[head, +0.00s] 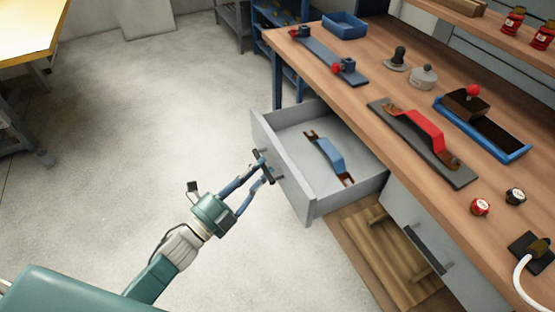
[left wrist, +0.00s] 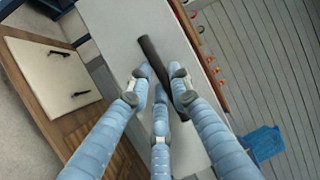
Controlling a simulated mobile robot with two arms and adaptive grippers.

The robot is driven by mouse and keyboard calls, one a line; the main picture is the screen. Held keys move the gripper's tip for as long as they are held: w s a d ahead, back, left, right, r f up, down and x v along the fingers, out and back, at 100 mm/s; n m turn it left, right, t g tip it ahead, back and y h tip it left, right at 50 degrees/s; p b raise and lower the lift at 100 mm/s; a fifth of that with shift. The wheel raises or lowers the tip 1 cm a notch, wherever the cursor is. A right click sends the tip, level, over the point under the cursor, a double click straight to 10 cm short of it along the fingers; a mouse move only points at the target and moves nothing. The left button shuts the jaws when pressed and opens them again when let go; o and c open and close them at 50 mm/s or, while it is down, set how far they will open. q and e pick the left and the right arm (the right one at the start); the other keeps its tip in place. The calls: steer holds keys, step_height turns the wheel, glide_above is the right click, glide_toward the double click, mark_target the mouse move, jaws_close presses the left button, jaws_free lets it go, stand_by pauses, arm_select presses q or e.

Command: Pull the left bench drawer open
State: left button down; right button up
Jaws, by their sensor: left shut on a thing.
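The left bench drawer (head: 286,172) is grey and stands pulled out from the wooden bench (head: 348,93). Inside it lies a blue part with brown ends (head: 330,157). My left gripper (head: 263,170) is shut on the dark bar handle (head: 258,159) on the drawer's front. In the left wrist view the dark handle (left wrist: 153,58) runs between the gripper's fingers (left wrist: 160,85), in front of the pale drawer front (left wrist: 110,22). My right gripper is in neither view.
A second drawer (head: 425,241) to the right is closed. A wooden pallet-like board (head: 383,252) shows below the bench. On the bench top are a red-handled part (head: 422,132), a blue tray (head: 510,152) and a blue bin (head: 345,24). The concrete floor (head: 150,110) left of the drawer is clear.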

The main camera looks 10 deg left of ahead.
arm_select(q)
steer(key=shift+s+a, duration=0.1)
steer(key=shift+a, duration=0.05)
steer(key=c, duration=1.8)
jaws_free()
steer(key=shift+c, duration=0.2)
steer(key=v, duration=1.2)
steer(key=shift+f, duration=0.15)
